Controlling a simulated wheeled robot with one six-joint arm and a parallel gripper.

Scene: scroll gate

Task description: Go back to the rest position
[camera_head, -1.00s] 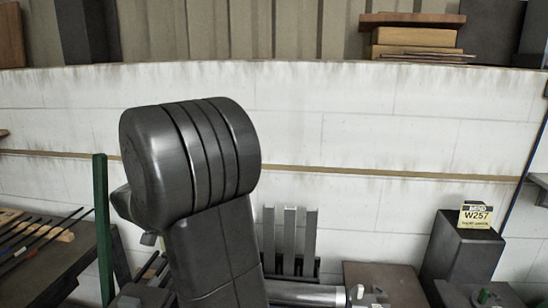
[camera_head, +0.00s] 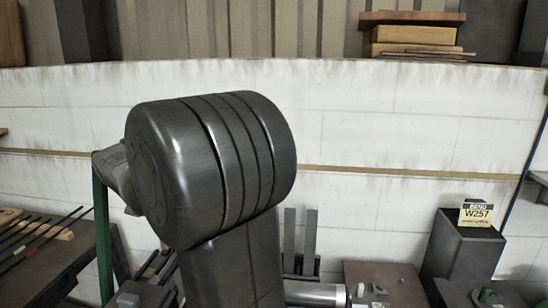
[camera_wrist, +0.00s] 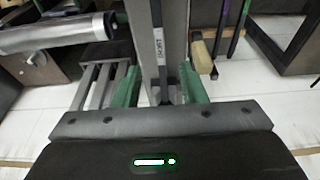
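My gripper (camera_wrist: 160,72) shows in the wrist view as two green fingers standing apart on a grey bar. It looks open, and I see nothing clamped between the fingers. A grey upright bar with a dark labelled strip (camera_wrist: 162,55) lies in line with the gap; its distance from the fingers is hard to judge.
A silver cylinder (camera_head: 315,292) lies low in the head view, near a rack of grey slats (camera_head: 310,240). A green post (camera_head: 103,235) and a bench with rods (camera_head: 40,240) stand left. A dark block with a W257 sign (camera_head: 475,213) stands right. A white wall spans behind.

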